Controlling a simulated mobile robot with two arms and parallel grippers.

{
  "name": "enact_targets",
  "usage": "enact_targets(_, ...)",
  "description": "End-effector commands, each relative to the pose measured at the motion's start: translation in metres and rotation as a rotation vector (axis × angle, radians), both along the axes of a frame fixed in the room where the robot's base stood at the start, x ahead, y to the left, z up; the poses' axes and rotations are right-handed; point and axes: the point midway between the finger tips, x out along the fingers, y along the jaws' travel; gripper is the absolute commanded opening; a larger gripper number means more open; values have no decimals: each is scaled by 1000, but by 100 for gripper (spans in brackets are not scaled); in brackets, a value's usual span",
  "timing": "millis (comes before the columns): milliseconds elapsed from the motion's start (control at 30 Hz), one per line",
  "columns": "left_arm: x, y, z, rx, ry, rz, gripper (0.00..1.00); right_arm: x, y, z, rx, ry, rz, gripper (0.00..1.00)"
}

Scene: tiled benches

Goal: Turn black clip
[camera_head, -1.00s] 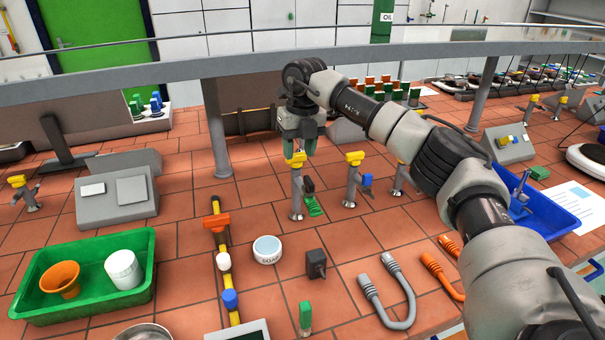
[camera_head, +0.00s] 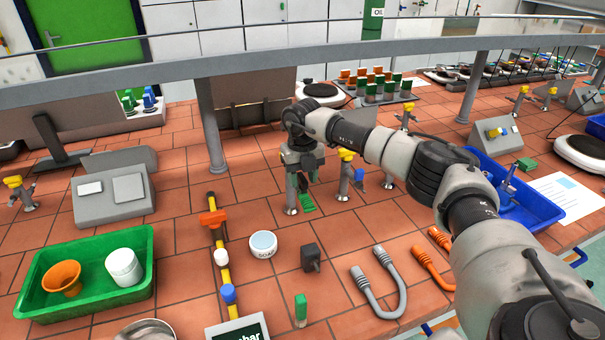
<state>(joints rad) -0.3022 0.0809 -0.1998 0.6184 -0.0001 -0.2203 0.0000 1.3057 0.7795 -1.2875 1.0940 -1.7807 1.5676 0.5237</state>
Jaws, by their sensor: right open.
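A small grey stand (camera_head: 291,202) rises from the red tiles near the middle of the bench. A dark piece that looks like the black clip (camera_head: 303,185) sits on its right side, with a green ribbed tab (camera_head: 307,203) just below. My right gripper (camera_head: 301,172) is open, pointing down over the top of this stand. It hides the stand's yellow top and part of the clip. I cannot tell whether its fingers touch the clip. My left gripper is not in view.
A similar stand (camera_head: 344,178) with a yellow top and blue tab is close on the right. A grey rail (camera_head: 170,76) crosses behind.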

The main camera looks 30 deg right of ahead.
Motion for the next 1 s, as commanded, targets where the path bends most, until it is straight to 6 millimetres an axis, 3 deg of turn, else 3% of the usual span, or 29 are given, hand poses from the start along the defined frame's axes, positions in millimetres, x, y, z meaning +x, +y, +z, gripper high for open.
enact_targets(167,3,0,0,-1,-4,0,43,0,0,0,0,0,0,43)
enact_targets(467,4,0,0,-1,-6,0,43,0,0,0,0,0,0,0)
enact_targets(767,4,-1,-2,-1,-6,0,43,0,0,0,0,0,23,0)
enact_targets(1000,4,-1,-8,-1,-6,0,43,0,0,-1,0,0,139,0)
